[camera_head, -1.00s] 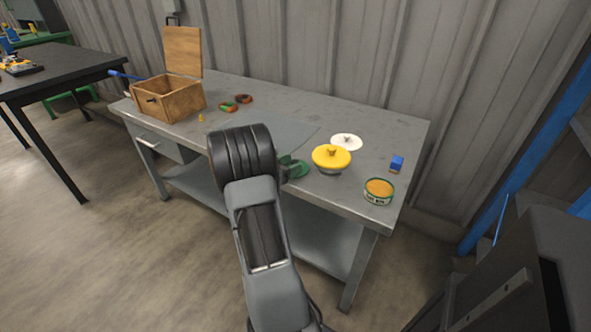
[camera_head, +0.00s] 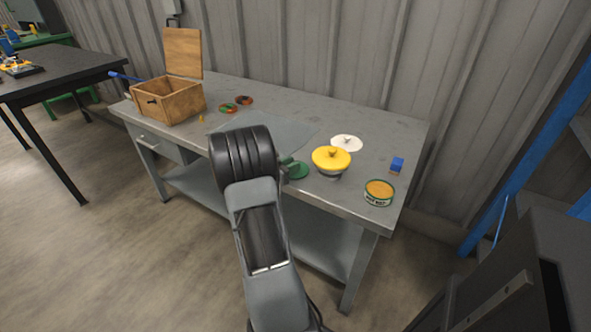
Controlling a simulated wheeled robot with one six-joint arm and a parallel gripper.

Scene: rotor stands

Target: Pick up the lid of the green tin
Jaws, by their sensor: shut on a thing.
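The green tin (camera_head: 379,193) stands near the right front edge of the workbench, with its top open and orange contents showing. Its round green lid (camera_head: 299,170) is apart from it, to the left, near the front edge of the bench. My gripper (camera_head: 288,166) is at the lid's left side, shut on it. My arm hides most of the gripper, and the fingertips are hard to make out. I cannot tell whether the lid touches the bench.
A yellow-lidded pot (camera_head: 331,160) stands just right of the green lid. A white lid (camera_head: 346,142) lies behind it, and a blue block (camera_head: 397,164) is farther right. An open wooden box (camera_head: 168,103) and two small rings (camera_head: 228,108) are at the left.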

